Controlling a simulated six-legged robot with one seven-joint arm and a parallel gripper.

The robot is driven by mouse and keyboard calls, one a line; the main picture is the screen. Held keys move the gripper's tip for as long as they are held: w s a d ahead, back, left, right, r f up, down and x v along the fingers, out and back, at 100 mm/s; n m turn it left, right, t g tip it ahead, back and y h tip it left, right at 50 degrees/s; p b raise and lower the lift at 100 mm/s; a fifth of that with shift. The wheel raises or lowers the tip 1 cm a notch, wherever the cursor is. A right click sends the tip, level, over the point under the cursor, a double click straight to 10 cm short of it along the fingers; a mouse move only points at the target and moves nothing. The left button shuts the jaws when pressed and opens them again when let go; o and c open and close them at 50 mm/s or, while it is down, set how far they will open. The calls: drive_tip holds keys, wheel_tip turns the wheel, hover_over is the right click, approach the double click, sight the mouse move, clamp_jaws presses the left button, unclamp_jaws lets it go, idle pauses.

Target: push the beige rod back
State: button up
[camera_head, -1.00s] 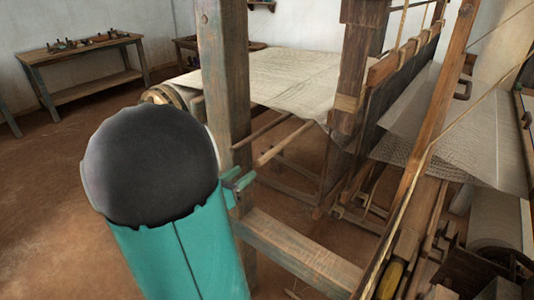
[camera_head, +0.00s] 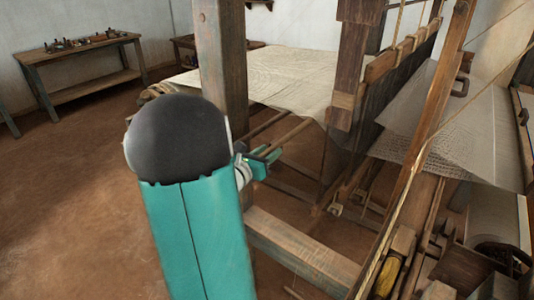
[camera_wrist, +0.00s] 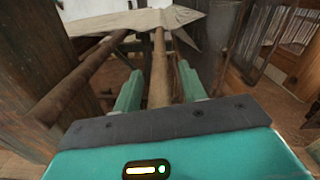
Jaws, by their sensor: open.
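The beige rod (camera_head: 291,134) lies under the cloth on the loom's left side, and its near end is at my gripper. In the wrist view the beige rod (camera_wrist: 159,66) runs away from me between the two green fingers. My gripper (camera_head: 264,160) is open in the head view, at the rod's near end. In the wrist view the fingers of my gripper (camera_wrist: 158,88) stand apart on either side of the rod. Whether the rod's end touches the palm is hidden.
A darker brown rod (camera_wrist: 82,80) runs beside the beige one, to its left. A thick wooden post (camera_head: 223,62) stands close to my arm, with a low beam (camera_head: 305,250) below. Woven cloth (camera_head: 285,78) spreads above the rods. Open floor lies left.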

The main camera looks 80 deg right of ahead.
clamp_jaws()
drive_tip(key=shift+w+d, duration=0.35)
drive_tip(key=shift+w, duration=0.5)
drive_tip(key=shift+w+d, duration=0.4)
drive_tip(key=shift+w, duration=0.5)
drive_tip(key=shift+w+d, duration=0.35)
drive_tip(key=shift+w, duration=0.5)
drive_tip(key=shift+c, duration=0.3)
unclamp_jaws()
drive_tip(key=shift+w+d, duration=0.15)
drive_tip(key=shift+o, duration=0.3)
